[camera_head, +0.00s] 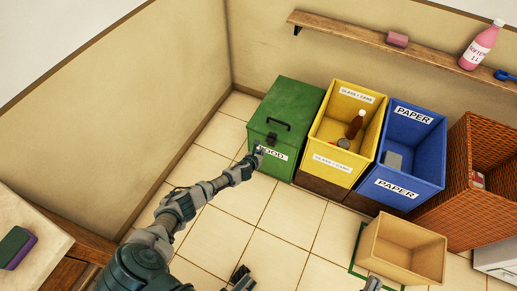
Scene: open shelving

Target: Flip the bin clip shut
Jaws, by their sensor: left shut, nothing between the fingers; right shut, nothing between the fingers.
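The green bin (290,100) stands against the wall with its lid down. A black handle (279,124) is on its lid. A small dark clip (271,139) is at the lid's front edge, above the white label. It is too small to tell whether it is flipped up or down. My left gripper (259,151) is shut and empty, just below and left of the clip, covering the label's left part. I cannot tell whether it touches the bin. My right gripper (373,284) is shut and empty at the bottom edge, mostly out of frame, far from the bin.
A yellow bin (333,160) holding a bottle and a blue paper bin (398,188) stand right of the green one. A wicker basket (455,207) and a wooden box (398,258) are further right. A wall shelf (350,34) runs above. Tiled floor in front is mostly clear.

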